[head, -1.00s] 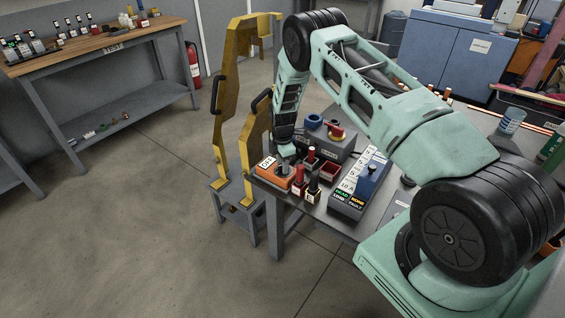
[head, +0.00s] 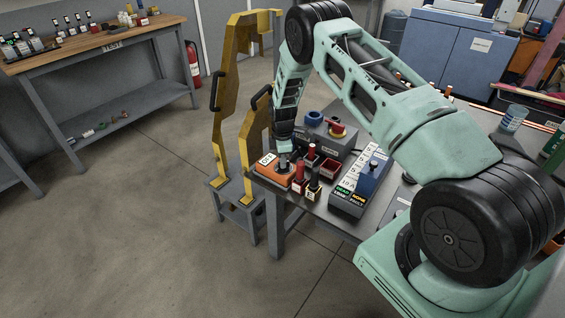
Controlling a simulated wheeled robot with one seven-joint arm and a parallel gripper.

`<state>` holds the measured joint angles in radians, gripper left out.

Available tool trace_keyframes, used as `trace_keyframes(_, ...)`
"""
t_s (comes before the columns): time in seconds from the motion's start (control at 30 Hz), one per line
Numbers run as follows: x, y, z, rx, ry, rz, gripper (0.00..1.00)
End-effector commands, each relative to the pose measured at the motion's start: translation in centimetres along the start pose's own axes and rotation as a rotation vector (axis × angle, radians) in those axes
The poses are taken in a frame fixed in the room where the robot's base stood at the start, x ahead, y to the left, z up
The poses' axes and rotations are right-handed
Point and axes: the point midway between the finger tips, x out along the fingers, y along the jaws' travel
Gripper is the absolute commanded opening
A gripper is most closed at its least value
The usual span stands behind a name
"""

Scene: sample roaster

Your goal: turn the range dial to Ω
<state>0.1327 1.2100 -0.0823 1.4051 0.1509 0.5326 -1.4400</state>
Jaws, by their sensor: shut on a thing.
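An orange meter (head: 267,162) with a small pale display lies at the near left corner of the grey bench. My gripper (head: 284,163) points down over the right part of the meter, at the place of its range dial. It is shut on the dial, which is mostly hidden by the fingers. The dial's pointer and the range marks, including Ω, are too small to read.
Red and black posts (head: 313,187) stand just right of the meter. A grey box with a blue ring and red knob (head: 336,129) stands behind. Yellow guard frames (head: 228,110) rise close at the left.

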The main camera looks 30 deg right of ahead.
Motion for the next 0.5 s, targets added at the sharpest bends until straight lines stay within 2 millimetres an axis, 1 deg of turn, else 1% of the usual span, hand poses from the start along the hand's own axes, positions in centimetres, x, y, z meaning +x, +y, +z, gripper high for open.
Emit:
trace_keyframes(0.03, 0.25, 0.11, -0.02, 0.042, 0.001, 0.002, 0.0)
trace_keyframes(0.5, 0.16, 0.27, 0.02, 0.488, 0.001, 0.002, 0.0)
